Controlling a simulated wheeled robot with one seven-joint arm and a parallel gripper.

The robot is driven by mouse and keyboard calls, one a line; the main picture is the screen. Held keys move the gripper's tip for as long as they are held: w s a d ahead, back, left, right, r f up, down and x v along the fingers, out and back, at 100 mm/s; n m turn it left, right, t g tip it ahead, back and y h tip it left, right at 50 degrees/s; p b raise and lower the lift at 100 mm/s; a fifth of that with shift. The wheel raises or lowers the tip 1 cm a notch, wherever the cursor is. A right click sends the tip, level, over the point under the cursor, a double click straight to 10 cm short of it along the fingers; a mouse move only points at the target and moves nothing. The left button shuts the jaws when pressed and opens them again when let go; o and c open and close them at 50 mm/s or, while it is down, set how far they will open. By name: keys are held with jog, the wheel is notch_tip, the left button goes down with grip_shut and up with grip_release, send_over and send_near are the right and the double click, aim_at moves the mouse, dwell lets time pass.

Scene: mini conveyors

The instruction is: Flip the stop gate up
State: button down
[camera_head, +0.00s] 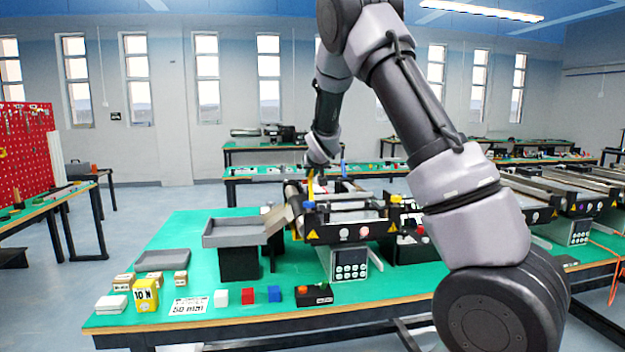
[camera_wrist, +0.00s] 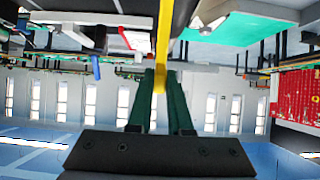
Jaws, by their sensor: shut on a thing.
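My gripper shows in the wrist view (camera_wrist: 162,76), its two dark green fingers shut around a yellow bar (camera_wrist: 163,40), apparently part of the stop gate. The bar runs from the top edge down past the fingertips. In the head view my wrist reaches down over the left end of the mini conveyor (camera_head: 340,235), where a small yellow part (camera_head: 311,188) stands. The fingertips are too small there to make out, and the gate's angle cannot be told.
A grey tray (camera_head: 235,232) on a dark stand sits left of the conveyor. A control box (camera_head: 350,264) is in front of it. A yellow 10 N block (camera_head: 146,295), a 50 mm card (camera_head: 188,306) and small coloured cubes lie along the green table's front. More conveyors stand at right.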

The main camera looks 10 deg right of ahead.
jog(key=s+t, duration=0.2)
jog(key=s, duration=0.1)
jog(key=shift+s+t, duration=0.2)
jog(key=shift+t, duration=0.2)
jog(key=shift+s+t, duration=0.75)
jog(key=shift+t, duration=0.05)
jog(key=shift+f, duration=0.1)
jog(key=c, duration=0.8)
grip_release()
jog(key=shift+c, duration=0.2)
jog(key=s+r, duration=0.1)
jog(key=s, duration=0.9)
jog(key=shift+s+r, duration=0.35)
jog(key=shift+s, duration=0.05)
